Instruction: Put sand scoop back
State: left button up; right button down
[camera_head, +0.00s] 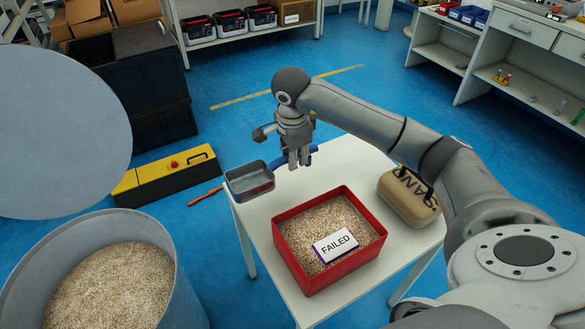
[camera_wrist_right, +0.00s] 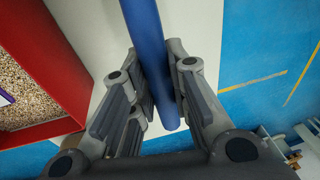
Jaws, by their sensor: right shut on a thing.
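The sand scoop has a grey metal pan (camera_head: 250,182) and a blue handle (camera_head: 312,150). My right gripper (camera_head: 298,160) is shut on the blue handle, which also shows between its fingers in the wrist view (camera_wrist_right: 150,50). The pan is at the far left corner of the white table (camera_head: 262,232); I cannot tell whether it touches the top. A red tray (camera_head: 345,275) of sand stands on the table, with a white "FAILED" box (camera_head: 335,245) on the sand. My left gripper is not in view.
A tan case marked "SAND" (camera_head: 408,200) lies on the table's right. A grey barrel (camera_head: 178,290) of sand stands at left, below a large grey disc (camera_head: 60,130). A yellow-black box (camera_head: 168,178) and orange tool (camera_head: 205,196) lie on the blue floor.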

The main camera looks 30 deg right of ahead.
jog(key=w+f, duration=0.1)
jog(key=w+d+f, duration=0.1)
jog(key=f, duration=0.1)
jog(key=w+d+f, duration=0.1)
jog(key=f, duration=0.1)
jog(key=shift+w+f+b, duration=0.1)
jog(key=shift+w+b, duration=0.15)
jog(key=shift+b, duration=0.05)
notch_tip(320, 180, down, 2)
jog(key=shift+f, duration=0.55)
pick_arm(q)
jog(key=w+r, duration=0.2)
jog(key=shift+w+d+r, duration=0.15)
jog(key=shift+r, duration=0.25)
pick_arm(e)
jog(key=c, duration=1.4)
grip_release()
jog(key=shift+f, duration=0.1)
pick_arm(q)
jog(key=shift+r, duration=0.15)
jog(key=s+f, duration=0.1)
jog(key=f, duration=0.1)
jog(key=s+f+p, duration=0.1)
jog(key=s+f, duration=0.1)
pick_arm(e)
jog(key=r, duration=0.4)
jog(key=s+a+r, duration=0.1)
jog(key=r, duration=0.7)
jog(key=shift+s+a, duration=0.3)
jog(key=shift+a, duration=0.05)
